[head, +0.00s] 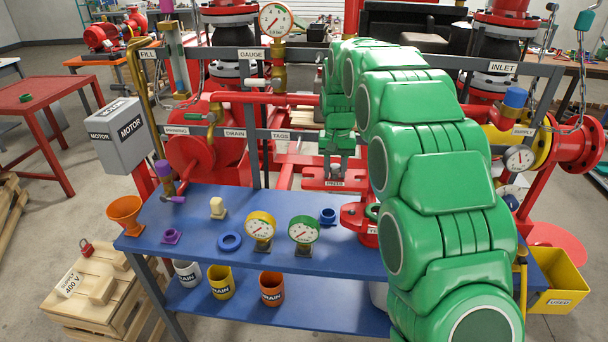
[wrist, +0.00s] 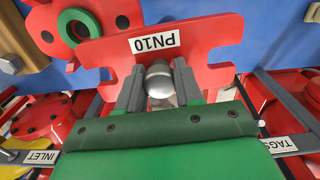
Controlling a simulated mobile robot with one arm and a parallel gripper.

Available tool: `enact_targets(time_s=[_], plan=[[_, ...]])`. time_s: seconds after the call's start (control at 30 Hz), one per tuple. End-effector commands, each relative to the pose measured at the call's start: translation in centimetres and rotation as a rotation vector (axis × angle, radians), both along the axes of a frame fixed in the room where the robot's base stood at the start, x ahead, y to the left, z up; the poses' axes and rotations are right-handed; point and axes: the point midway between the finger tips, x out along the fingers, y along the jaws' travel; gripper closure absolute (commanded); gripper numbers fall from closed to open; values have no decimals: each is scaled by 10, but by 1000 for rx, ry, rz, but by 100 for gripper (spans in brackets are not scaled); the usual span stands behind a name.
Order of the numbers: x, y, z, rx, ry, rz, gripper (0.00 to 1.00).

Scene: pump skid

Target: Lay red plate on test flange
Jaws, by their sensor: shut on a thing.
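The red plate (wrist: 205,42) is notched at its ends and carries a PN10 label and a silver knob (wrist: 159,80). My gripper (wrist: 158,82) is shut on this knob. In the head view my gripper (head: 338,160) holds the plate (head: 313,181) behind the bench's back edge, in front of the red pipe frame. The test flange (head: 352,216), red with a green ring, stands on the blue bench, partly hidden by my green arm. In the wrist view the flange (wrist: 45,20) shows beyond the plate at upper left, apart from the gripper; the plate overlaps part of it.
Two gauges (head: 260,229), a blue ring (head: 230,242) and small fittings stand on the blue bench (head: 195,263) left of the flange. A label rail (head: 225,133) and red pipes run behind it. A yellow bin (head: 560,285) stands at right.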

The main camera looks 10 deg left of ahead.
Motion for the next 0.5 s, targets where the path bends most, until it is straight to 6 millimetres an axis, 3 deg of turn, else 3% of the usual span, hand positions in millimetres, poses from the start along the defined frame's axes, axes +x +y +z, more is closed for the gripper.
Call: enact_targets(time_s=[0.03, 0.2, 0.33, 0.5], plan=[[-3, -19, 7, 1, -1, -13, 100], [-16, -72, 24, 2, -1, -36, 100], [-25, -101, 33, 2, -2, -48, 100], [-35, -123, 40, 3, -1, -56, 100]])
